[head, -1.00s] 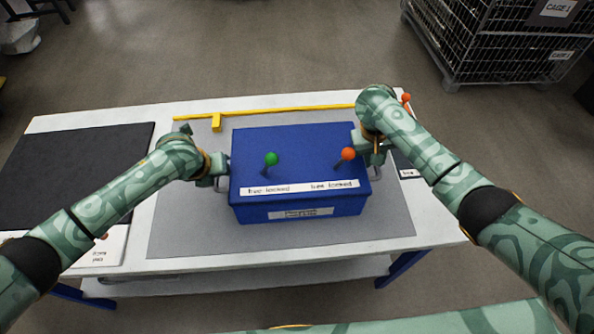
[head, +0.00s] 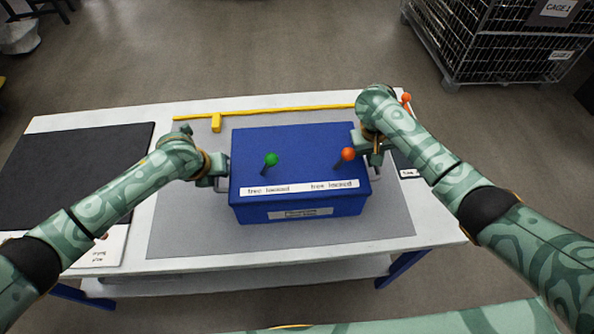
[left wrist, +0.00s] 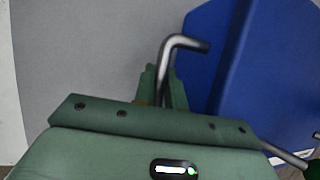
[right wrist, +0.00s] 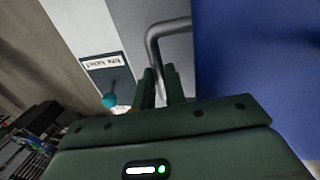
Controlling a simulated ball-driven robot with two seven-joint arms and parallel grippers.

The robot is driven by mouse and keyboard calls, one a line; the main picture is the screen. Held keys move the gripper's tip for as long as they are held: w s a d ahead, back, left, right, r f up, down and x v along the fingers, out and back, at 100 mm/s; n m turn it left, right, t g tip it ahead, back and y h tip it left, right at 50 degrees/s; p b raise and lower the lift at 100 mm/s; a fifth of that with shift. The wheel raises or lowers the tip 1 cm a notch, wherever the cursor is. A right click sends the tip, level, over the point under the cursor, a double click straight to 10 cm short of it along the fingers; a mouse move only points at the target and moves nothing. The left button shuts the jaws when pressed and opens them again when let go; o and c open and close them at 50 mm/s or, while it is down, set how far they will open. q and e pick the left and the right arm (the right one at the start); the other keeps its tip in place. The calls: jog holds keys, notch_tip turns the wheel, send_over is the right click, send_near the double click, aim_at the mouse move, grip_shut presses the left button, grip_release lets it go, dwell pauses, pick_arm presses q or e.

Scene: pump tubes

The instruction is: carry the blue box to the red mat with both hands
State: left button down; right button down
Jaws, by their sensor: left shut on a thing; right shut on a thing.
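The blue box (head: 300,165) is on or just above the grey mat (head: 190,235) in the middle of the table. It has a green knob (head: 271,159) and an orange knob (head: 348,154) on top. My left gripper (head: 221,172) is shut on the metal handle at its left side; the bent handle (left wrist: 184,43) shows in the left wrist view. My right gripper (head: 371,157) is shut on the right side handle; that grey handle (right wrist: 165,32) shows in the right wrist view. No red mat shows in any view.
The white table (head: 285,257) has a black mat (head: 75,175) at the left. A wire cage (head: 490,40) stands beyond the table at the back right.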

pick_arm(q)
jog(key=shift+w+r, duration=0.1)
jog(key=shift+r, duration=0.05)
pick_arm(e)
jog(key=shift+w+r, duration=0.1)
dwell(0.7)
